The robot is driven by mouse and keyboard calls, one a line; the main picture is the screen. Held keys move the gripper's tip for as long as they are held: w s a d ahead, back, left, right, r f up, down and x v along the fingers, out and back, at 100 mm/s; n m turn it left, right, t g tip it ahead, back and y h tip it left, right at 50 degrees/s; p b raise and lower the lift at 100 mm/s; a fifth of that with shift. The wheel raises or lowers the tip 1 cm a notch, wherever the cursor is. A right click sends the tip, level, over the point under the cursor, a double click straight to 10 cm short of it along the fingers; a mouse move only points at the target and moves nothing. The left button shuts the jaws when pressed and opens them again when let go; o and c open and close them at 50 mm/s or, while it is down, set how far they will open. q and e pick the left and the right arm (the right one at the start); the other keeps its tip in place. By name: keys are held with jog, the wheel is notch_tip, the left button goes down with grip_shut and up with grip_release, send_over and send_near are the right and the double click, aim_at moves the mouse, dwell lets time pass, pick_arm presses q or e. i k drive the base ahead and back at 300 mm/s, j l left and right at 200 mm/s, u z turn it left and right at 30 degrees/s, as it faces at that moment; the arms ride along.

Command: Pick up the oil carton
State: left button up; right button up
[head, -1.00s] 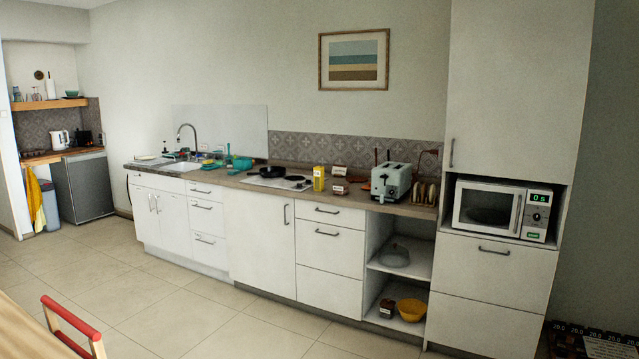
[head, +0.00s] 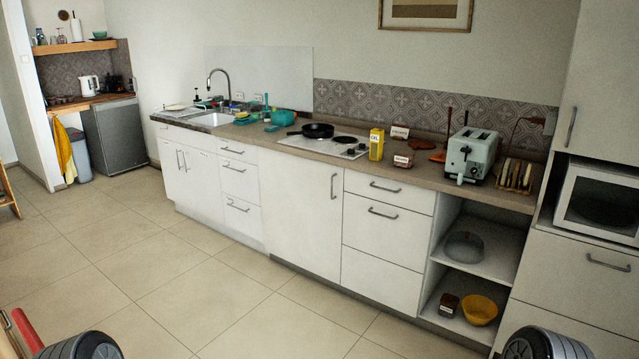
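Parts of my two arms show at the bottom left and bottom right edges of the head view, well short of the counter. Neither gripper's fingers are in view.
A black pan (head: 312,130) sits on the cooktop (head: 345,150). Right of the carton are small labelled boxes (head: 402,161) and a toaster (head: 470,155). White cabinets (head: 300,205) front the counter. The tiled floor (head: 200,290) before them is clear.

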aim_at(377, 137)
jog(key=i+z, duration=0.15)
jog(key=i, duration=0.35)
jog(key=i+j+z, duration=0.2)
jog(key=i, duration=0.35)
jog(key=i+j+z, duration=0.15)
jog(key=i, duration=0.35)
jog(key=i+j+z, duration=0.25)
jog(key=i+z, duration=0.2)
jog(key=i+j+z, duration=0.7)
jog(key=j+z, duration=0.15)
